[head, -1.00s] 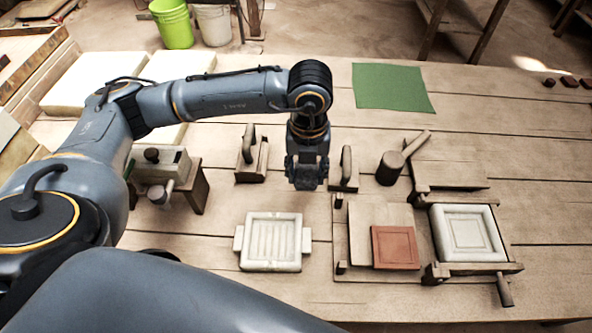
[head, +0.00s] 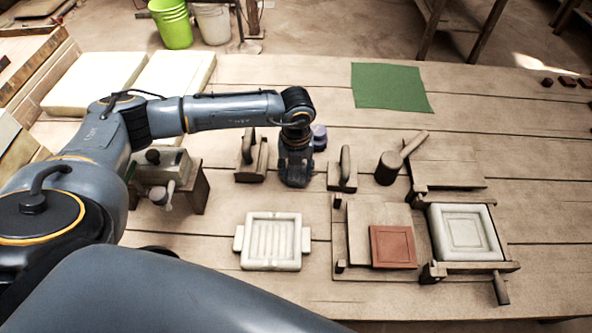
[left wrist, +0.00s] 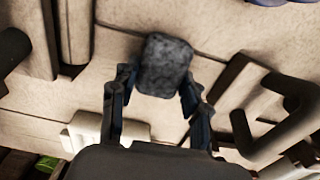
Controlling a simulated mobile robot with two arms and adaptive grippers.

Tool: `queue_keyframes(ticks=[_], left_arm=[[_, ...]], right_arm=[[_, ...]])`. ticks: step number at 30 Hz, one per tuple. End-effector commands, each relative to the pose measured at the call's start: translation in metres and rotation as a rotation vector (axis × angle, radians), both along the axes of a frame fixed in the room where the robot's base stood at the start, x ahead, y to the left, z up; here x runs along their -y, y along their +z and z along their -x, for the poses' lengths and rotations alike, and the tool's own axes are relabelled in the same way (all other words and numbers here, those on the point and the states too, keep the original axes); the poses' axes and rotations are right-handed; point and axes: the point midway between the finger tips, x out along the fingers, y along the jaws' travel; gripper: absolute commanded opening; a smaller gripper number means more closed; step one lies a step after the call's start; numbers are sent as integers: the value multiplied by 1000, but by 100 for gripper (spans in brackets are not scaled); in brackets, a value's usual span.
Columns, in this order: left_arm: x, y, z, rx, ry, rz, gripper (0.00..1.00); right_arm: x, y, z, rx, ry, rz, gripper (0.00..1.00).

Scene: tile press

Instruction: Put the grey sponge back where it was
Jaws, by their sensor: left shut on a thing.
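The grey sponge (left wrist: 165,66) shows in the left wrist view as a dark, speckled block between the two fingers of my left gripper (left wrist: 156,80). In the head view my left gripper (head: 294,180) points down over the table, between two wooden blocks with upright handles. It is shut on the sponge. The gripper hides the sponge in the head view, and I cannot tell whether the sponge touches the table. My right gripper is not in view.
Handled blocks stand left (head: 251,160) and right (head: 343,172) of the gripper. A purple-lidded jar (head: 319,138) is just behind it. A mallet (head: 390,167), a white mould (head: 272,242) and the tile press (head: 470,267) are nearby. A green cloth (head: 391,87) lies farther back.

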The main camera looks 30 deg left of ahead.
Motion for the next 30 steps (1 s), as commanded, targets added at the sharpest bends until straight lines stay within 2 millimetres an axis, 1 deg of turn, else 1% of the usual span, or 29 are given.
queue_keyframes(ticks=[6, 7, 10, 19, 22, 23, 26, 30], left_arm=[[0, -4, 0, -1, 1, 0, 21], [0, -4, 0, 0, 1, 0, 48], [0, -3, 0, 0, 1, 0, 68], [0, -2, 0, 0, 1, 0, 69], [0, 4, 0, 0, 1, 0, 69], [0, 5, 0, 1, 1, 0, 69], [0, 19, -1, 2, 2, 2, 69], [0, 50, -1, 4, 0, 2, 69]], right_arm=[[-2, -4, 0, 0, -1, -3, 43], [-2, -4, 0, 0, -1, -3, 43], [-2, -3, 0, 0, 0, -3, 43], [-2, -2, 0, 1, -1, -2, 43], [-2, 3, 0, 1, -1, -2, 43], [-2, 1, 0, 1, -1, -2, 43], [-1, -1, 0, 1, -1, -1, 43], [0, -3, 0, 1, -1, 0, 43]])
